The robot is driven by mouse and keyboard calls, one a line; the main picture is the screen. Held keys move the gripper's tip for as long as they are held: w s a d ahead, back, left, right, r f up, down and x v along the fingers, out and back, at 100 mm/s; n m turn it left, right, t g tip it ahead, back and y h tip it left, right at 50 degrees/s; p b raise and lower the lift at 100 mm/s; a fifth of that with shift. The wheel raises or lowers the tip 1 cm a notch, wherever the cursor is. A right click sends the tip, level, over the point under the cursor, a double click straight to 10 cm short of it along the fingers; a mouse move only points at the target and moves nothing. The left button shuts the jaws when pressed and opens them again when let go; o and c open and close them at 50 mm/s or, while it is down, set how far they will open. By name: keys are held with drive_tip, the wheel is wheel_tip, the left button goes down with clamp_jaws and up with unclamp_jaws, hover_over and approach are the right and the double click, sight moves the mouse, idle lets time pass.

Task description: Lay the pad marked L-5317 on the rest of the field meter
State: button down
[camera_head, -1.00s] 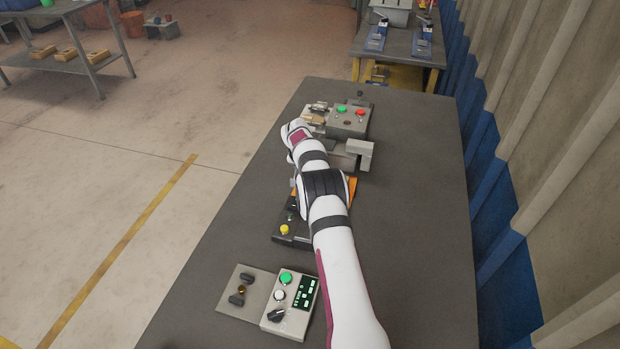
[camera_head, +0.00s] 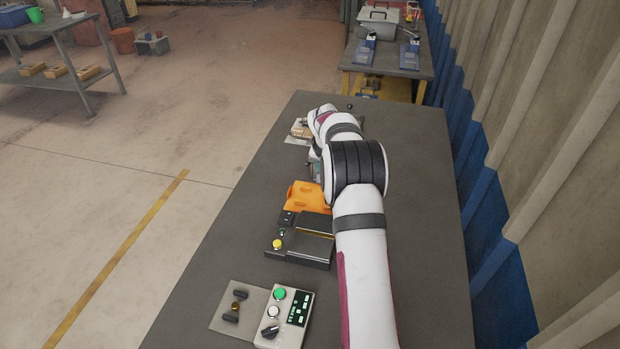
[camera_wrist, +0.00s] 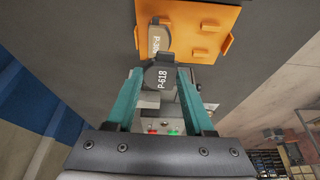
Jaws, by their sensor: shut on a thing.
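My gripper (camera_wrist: 160,72) is shut on a dark grey pad (camera_wrist: 163,82) whose face reads P-618, held between the teal fingertips. In the head view only a bit of my gripper (camera_head: 315,170) shows beside my arm, and the held pad is hidden. A second pad (camera_wrist: 158,40), brown with a pale label I cannot fully read, lies on an orange tray (camera_wrist: 205,20) just beyond the fingertips. No marking L-5317 is legible. I cannot tell for sure which device is the field meter; a black unit with a yellow button (camera_head: 300,245) stands in front of the tray.
A pale control box (camera_head: 285,317) with green and white buttons and a display stands at the front, beside a plate (camera_head: 233,308) with dark knobs. The right side of the table (camera_head: 425,220) is clear.

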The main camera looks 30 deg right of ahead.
drive_tip(key=s+a, duration=0.3)
drive_tip(key=a, duration=0.7)
drive_tip(key=s+a+f, duration=0.1)
drive_tip(key=s+a, duration=0.2)
drive_tip(key=a, duration=0.7)
drive_tip(key=s+a, duration=0.3)
drive_tip(key=a, duration=0.7)
drive_tip(key=s+a+f, duration=0.1)
drive_tip(key=s+a, duration=0.5)
drive_tip(key=s, duration=0.1)
drive_tip(key=shift+w+f, duration=0.15)
drive_tip(key=shift+f, duration=1.4)
drive_tip(key=shift+w+f, duration=0.1)
drive_tip(key=shift+f, duration=1.45)
drive_tip(key=shift+f, duration=0.35)
drive_tip(key=shift+c, duration=1)
unclamp_jaws()
